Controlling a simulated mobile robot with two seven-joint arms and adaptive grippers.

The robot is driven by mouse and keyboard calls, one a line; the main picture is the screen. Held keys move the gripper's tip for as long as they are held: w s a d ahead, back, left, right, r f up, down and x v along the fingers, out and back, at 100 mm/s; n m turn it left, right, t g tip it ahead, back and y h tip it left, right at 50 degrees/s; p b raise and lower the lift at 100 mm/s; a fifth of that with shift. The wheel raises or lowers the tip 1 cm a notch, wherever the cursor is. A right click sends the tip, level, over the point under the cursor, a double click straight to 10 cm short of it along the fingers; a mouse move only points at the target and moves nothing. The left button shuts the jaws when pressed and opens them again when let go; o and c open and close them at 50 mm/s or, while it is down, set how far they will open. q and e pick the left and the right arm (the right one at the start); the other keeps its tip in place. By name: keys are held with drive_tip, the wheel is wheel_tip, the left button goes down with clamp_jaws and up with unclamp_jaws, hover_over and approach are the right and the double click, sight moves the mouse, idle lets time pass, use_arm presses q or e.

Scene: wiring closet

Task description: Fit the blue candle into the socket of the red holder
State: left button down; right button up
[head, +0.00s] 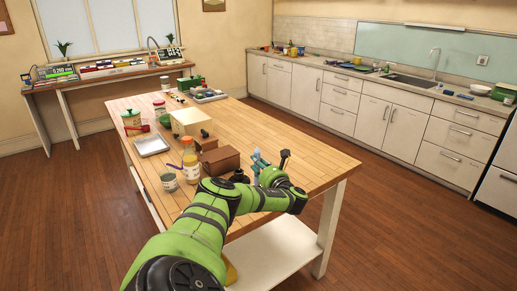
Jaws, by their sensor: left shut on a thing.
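My left arm reaches in from the bottom over the near right part of the wooden table. My left gripper (259,165) is at its end, small and partly hidden by the green wrist. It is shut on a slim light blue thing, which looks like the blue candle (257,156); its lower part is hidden. A small red thing (138,129) lies at the far left of the table and may be the red holder; its socket cannot be made out. My right gripper is not in view.
Between them stand a metal tray (152,145), a cream box (191,122), brown boxes (221,160), an orange jar (190,166) and an open can (169,182). The table's right side (285,138) is mostly clear. Counters line the back walls.

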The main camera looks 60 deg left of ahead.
use_arm(q)
drive_tip(key=shift+f+b, duration=1.35)
drive_tip(key=shift+f, duration=0.65)
drive_tip(key=c, duration=0.8)
unclamp_jaws()
drive_tip(key=shift+c, duration=0.2)
drive_tip(key=d+p, duration=0.4)
drive_tip(key=d, duration=0.1)
drive_tip(key=shift+p, duration=0.3)
